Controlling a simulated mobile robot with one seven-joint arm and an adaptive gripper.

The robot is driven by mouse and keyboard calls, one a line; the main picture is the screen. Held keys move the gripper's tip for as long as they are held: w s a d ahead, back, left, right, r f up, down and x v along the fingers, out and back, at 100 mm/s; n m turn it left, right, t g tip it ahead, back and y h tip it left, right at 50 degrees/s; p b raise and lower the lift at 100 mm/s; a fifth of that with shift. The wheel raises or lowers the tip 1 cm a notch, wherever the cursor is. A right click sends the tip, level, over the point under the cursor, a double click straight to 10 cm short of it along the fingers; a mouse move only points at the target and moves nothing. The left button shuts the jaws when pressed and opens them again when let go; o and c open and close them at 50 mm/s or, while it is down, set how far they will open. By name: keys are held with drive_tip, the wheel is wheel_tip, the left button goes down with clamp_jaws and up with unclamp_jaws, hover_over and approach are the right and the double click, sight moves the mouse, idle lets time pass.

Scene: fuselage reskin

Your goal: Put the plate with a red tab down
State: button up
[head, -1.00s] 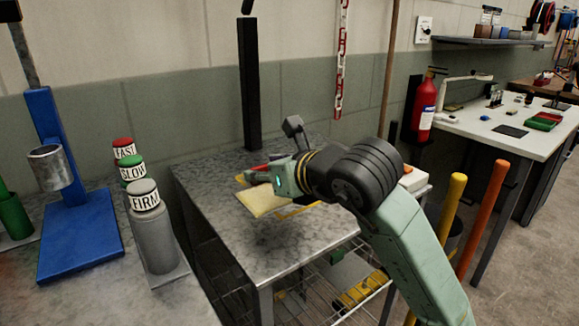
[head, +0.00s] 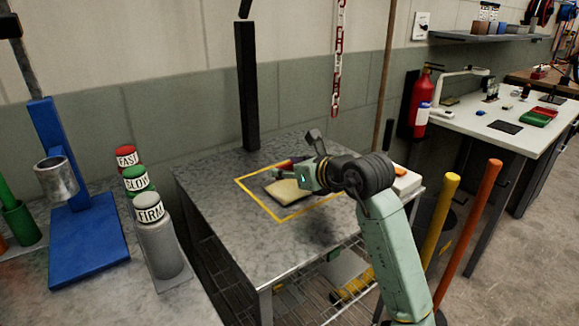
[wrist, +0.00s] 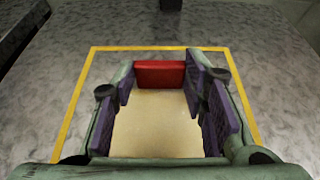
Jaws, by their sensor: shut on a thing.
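The plate (head: 287,190) is pale yellow, and it shows large in the wrist view (wrist: 157,125) with its red tab (wrist: 159,74) at the far edge. My gripper (head: 283,172) is shut on the plate, with purple finger pads (wrist: 160,92) along its two sides. The plate is over the yellow outlined square (head: 257,198) on the grey speckled table (head: 240,235). In the wrist view the outline surrounds it at the far side and both sides. I cannot tell whether the plate touches the table.
A black post (head: 246,85) stands at the table's back. A white box (head: 405,181) is at its right end. Left are a blue stand (head: 88,235) and cylinders labelled FAST, SLOW and FIRM (head: 158,240). Yellow (head: 441,220) and orange (head: 468,230) posts stand right. The table's front is clear.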

drive_tip(key=shift+f+b, duration=0.25)
drive_tip(key=shift+b, duration=0.05)
drive_tip(key=o, duration=1.2)
drive_tip(key=shift+r, duration=0.1)
drive_tip(key=shift+o, duration=0.2)
drive_tip(key=shift+r+p, duration=0.2)
drive_tip(key=shift+p, duration=0.1)
drive_tip(key=b+v, duration=0.3)
drive_tip(key=v, duration=0.9)
drive_tip(key=shift+d+f, duration=0.1)
